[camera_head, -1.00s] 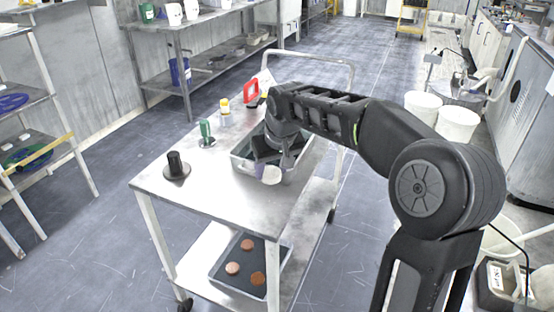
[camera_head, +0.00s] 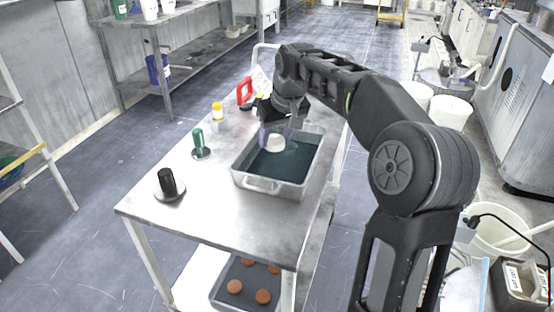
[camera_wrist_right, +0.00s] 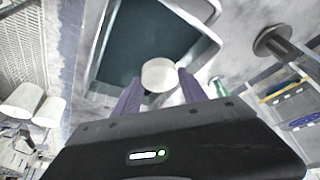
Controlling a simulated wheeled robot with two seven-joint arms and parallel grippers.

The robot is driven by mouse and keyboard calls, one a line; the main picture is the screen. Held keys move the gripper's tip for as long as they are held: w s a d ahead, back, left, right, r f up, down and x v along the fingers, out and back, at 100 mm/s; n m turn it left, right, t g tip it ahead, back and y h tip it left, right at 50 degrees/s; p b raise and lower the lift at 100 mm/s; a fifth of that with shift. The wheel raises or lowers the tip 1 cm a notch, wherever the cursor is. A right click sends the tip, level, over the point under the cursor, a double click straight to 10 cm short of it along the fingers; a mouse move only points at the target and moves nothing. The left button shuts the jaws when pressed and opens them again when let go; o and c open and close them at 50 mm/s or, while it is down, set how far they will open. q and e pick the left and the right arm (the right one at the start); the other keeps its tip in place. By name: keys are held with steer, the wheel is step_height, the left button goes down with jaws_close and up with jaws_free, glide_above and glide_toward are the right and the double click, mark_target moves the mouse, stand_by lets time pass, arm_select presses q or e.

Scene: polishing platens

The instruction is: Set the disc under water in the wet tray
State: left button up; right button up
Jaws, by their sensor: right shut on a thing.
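The wet tray (camera_head: 264,184) is a grey metal pan with dark water, standing on the cart top. My right gripper (camera_head: 276,140) is over the tray and shut on a whitish disc (camera_head: 275,145). In the right wrist view the disc (camera_wrist_right: 159,74) sits at the tips of the purple fingers (camera_wrist_right: 160,90), in front of the dark water (camera_wrist_right: 150,30). The disc looks above the water; the exact gap is hard to tell. My left gripper is not in view.
On the cart top (camera_head: 215,205) stand a black-handled piece (camera_head: 167,182), a green-handled piece (camera_head: 199,142), a yellow-capped bottle (camera_head: 218,112) and a red-handled item (camera_head: 245,92). A lower tray (camera_head: 222,292) holds several brown discs.

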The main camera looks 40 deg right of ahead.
steer(key=shift+s+r, duration=0.1)
glide_above(273, 174)
steer(key=s, duration=0.2)
steer(key=shift+w+f+b, duration=0.15)
steer(key=shift+f+b, duration=0.2)
steer(key=shift+f, duration=2.85)
steer(key=shift+f, duration=1.9)
steer(key=shift+f, duration=0.1)
steer(key=o, duration=1.5)
steer(key=shift+a, duration=0.1)
steer(key=shift+c, duration=0.2)
